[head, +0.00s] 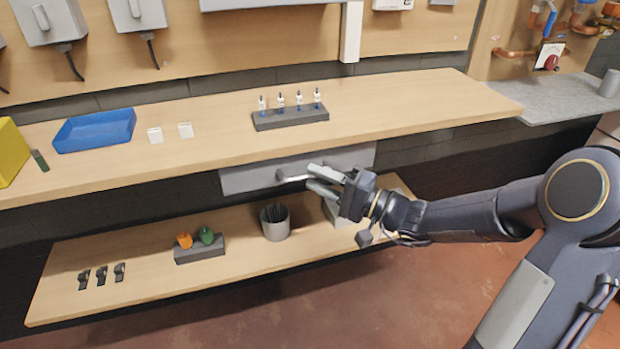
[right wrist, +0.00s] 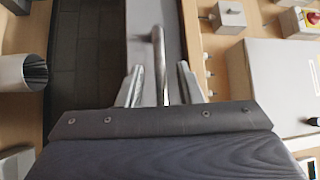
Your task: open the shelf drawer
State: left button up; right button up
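The shelf drawer (head: 245,179) has a plain grey front and hangs under the upper wooden shelf. It looks closed. Its bar handle (head: 288,178) sticks out from the front, and the handle (right wrist: 159,50) also shows in the right wrist view. My right gripper (head: 312,178) is at the handle, partly covering it and the drawer's right part. In the right wrist view, the fingers of my right gripper (right wrist: 160,86) stand apart on both sides of the handle, with gaps visible. My left gripper is out of view.
The upper shelf (head: 210,125) carries a blue tray (head: 95,131) and a dark rack of small bottles (head: 291,117). The lower shelf (head: 140,275) holds a grey cup (head: 275,224) and a block with orange and green items (head: 199,247). Open floor lies in front.

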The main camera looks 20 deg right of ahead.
jog(key=shift+x, duration=1.2)
grip_shut()
